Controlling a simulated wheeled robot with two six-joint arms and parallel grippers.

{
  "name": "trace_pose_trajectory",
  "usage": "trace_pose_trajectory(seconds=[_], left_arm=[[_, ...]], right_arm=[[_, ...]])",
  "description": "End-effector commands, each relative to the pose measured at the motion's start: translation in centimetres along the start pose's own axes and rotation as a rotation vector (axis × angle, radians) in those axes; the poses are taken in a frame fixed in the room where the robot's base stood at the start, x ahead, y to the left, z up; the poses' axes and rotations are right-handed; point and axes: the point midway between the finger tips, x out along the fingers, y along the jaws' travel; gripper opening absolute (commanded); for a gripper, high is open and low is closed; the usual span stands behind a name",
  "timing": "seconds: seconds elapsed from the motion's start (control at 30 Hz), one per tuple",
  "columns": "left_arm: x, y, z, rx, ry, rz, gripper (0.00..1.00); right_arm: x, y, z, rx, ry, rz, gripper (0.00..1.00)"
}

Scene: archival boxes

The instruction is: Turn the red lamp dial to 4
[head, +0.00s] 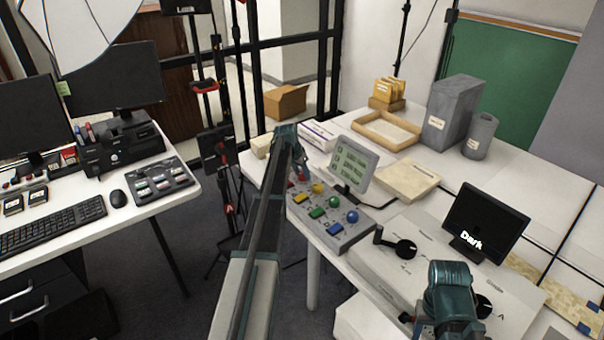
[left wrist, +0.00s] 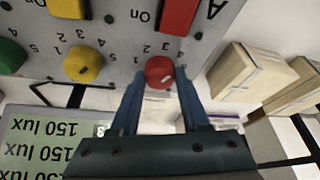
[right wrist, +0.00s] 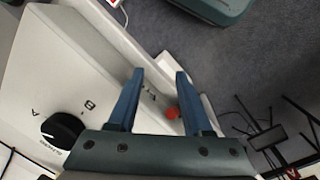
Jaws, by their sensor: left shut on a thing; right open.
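The red lamp dial (left wrist: 159,72) is at the far end of a grey control panel (head: 345,238); a pale mark shows on its face. In the left wrist view, the panel's printing is upside down, with small numbers around the dial. My left gripper (left wrist: 159,80) has its fingers on both sides of the red dial, shut on it. In the head view my left gripper (head: 298,165) hides most of that dial. My right gripper (right wrist: 154,80) is open over the white equipment at the front right, with nothing between its fingers.
Yellow (head: 318,187), green (head: 334,201) and blue (head: 352,216) dials line the panel, with coloured switches beside them. A lux display (head: 352,163) stands behind.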

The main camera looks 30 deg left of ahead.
Motion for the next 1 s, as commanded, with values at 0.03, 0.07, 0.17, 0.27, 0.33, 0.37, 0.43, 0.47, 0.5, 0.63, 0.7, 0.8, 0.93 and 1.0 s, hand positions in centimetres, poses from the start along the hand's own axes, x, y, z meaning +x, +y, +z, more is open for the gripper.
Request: trace_pose_trajectory(seconds=[0.03,0.07,0.17,0.27,0.33,0.37,0.43,0.47,0.5,0.63,0.7,0.8,0.93,1.0], left_arm=[[0.03,-0.11,-0.04,0.027,0.0,0.012,0.0],[0.03,-0.12,-0.04,0.045,-0.001,0.019,0.0],[0.02,-0.16,-0.02,0.095,-0.001,0.04,0.0],[0.02,-0.18,-0.02,0.134,0.0,0.056,0.0],[0.02,-0.17,-0.01,0.155,-0.001,0.065,0.0],[0.02,-0.16,0.0,0.163,-0.001,0.069,0.0],[0.02,-0.16,0.01,0.178,-0.001,0.074,0.0],[0.01,-0.16,0.02,0.182,-0.002,0.076,0.0],[0.01,-0.16,0.02,0.188,-0.002,0.078,0.0],[0.01,-0.15,0.03,0.198,-0.002,0.082,0.0],[0.01,-0.15,0.04,0.199,-0.002,0.082,0.0],[0.01,-0.14,0.04,0.199,-0.002,0.082,0.0],[0.01,-0.14,0.05,0.199,-0.002,0.082,0.0],[0.01,-0.14,0.05,0.198,-0.002,0.082,0.51]], right_arm=[[0.01,0.0,0.0,0.0,0.0,0.0,0.5],[0.01,0.0,0.0,0.0,0.0,0.0,0.5],[0.01,0.0,0.0,0.0,0.0,0.0,0.5],[0.01,0.0,0.0,0.0,0.0,0.0,0.5],[0.01,0.0,0.0,0.0,0.0,0.0,0.5],[0.01,0.0,0.0,0.0,0.0,0.0,0.5],[0.01,0.0,0.0,0.0,0.0,0.0,0.5],[0.01,0.0,0.0,0.0,0.0,0.0,0.5],[0.01,0.0,0.0,0.0,0.0,0.0,0.5],[0.01,0.0,0.0,0.0,0.0,0.0,0.5],[0.01,0.0,0.0,0.0,0.0,0.0,0.5],[0.01,0.0,0.0,0.0,0.0,0.0,0.5],[0.01,0.0,0.0,0.0,0.0,0.0,0.5],[0.01,0.0,0.0,0.0,0.0,0.0,0.5]])
